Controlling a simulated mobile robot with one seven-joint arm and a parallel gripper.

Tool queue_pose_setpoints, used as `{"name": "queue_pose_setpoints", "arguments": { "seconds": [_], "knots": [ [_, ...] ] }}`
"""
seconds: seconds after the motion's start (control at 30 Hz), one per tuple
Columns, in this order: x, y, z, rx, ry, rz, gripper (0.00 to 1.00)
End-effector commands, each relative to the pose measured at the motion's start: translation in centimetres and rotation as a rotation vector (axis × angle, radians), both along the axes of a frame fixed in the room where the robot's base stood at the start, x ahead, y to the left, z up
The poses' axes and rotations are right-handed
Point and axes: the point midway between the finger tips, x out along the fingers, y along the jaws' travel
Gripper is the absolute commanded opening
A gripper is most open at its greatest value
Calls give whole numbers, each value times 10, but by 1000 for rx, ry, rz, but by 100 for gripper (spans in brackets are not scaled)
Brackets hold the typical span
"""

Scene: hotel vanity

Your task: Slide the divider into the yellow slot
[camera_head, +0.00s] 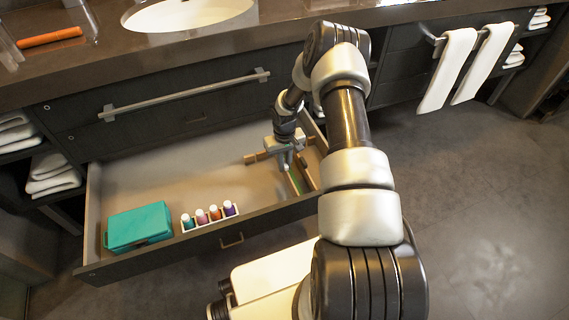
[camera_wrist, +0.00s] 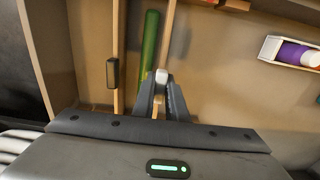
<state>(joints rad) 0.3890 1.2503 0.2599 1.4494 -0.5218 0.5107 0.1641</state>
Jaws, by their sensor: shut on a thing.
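My gripper (camera_head: 287,166) is low inside the open drawer, towards its right end. In the wrist view its fingers (camera_wrist: 161,80) are closed on a thin tan wooden strip, which seems to be the divider (camera_wrist: 168,38). The divider runs away from the fingertips, beside a green strip (camera_wrist: 149,45) on the drawer floor. The green strip also shows in the head view (camera_head: 295,181). Another wooden strip (camera_wrist: 118,45) with a dark block on it stands left of the green strip. I cannot make out a yellow slot; the gripper may hide part of the area.
A wooden piece (camera_head: 252,158) lies left of my gripper. The drawer's front wall (camera_head: 215,238) is close by. The drawer floor (camera_head: 180,173) is clear in the middle.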

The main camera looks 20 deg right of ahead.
Motion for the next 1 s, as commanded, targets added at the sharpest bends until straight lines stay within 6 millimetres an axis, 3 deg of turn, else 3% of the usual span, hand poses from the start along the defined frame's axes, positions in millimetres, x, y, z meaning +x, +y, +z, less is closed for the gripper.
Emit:
{"name": "queue_pose_setpoints", "arguments": {
  "seconds": [1.0],
  "knots": [
    [0,0,-20,0,-1,1,0]
  ]
}}
